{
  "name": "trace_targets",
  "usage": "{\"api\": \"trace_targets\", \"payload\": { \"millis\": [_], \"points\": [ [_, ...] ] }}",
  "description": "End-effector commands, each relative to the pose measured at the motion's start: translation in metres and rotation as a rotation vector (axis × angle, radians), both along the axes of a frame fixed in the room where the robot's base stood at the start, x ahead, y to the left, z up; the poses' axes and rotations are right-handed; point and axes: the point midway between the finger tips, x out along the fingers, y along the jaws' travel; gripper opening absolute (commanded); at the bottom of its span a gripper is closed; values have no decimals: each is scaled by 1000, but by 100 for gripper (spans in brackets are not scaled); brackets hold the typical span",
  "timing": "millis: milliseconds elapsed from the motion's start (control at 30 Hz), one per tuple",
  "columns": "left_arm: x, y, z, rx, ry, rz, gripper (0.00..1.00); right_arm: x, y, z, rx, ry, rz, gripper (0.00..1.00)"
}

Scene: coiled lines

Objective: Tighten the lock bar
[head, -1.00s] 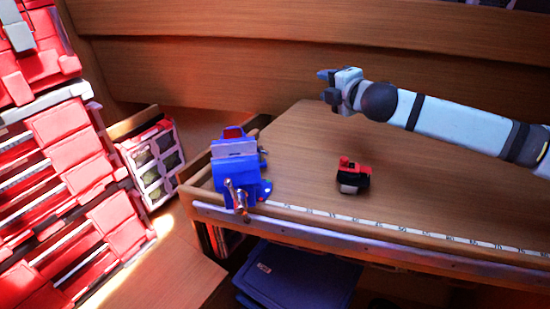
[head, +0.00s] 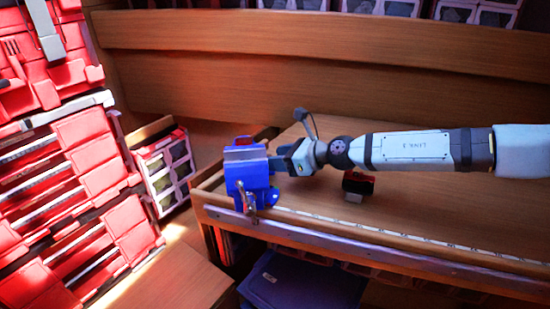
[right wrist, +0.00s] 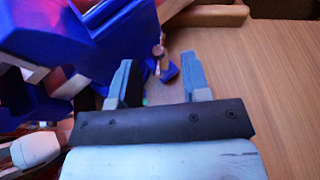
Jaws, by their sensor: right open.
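A blue vise (head: 243,170) stands at the left front corner of the wooden workbench. Its metal lock bar (head: 247,197) hangs at the front of the vise, tilted. My right gripper (head: 276,165) is open, just to the right of the vise, with its fingers pointing left at it. In the right wrist view, the blue vise (right wrist: 105,35) fills the upper left. A small metal piece, probably an end of the bar (right wrist: 158,52), shows beyond the gap between the open fingers (right wrist: 158,82). Nothing is held. My left gripper is out of view.
A small red and black object (head: 357,184) sits on the workbench (head: 440,210) below my right arm. A measuring strip (head: 340,222) runs along the front edge. Red drawer racks (head: 85,170) stand at the left. A blue bin (head: 300,280) lies below the bench.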

Motion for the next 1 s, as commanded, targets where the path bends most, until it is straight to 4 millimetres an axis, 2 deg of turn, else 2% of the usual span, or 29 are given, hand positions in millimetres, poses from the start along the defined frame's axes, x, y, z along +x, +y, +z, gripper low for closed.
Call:
{"api": "trace_targets", "payload": {
  "millis": [167, 433, 467, 633, 833, 1000],
  "points": [
    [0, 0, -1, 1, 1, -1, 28, 6, 13, -6, 1, 0, 0, 43],
    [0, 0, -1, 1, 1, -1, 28, 7, 15, -7, 2, 1, -2, 43],
    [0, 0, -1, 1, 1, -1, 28, 7, 15, -7, 2, 1, -2, 41],
    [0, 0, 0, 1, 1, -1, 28, 7, 15, -7, 2, 2, -2, 2],
    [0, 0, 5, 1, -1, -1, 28, 7, 15, -4, 2, 2, -6, 0],
    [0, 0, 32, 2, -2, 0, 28, 7, 16, 2, 2, 6, -46, 0]
  ]
}}
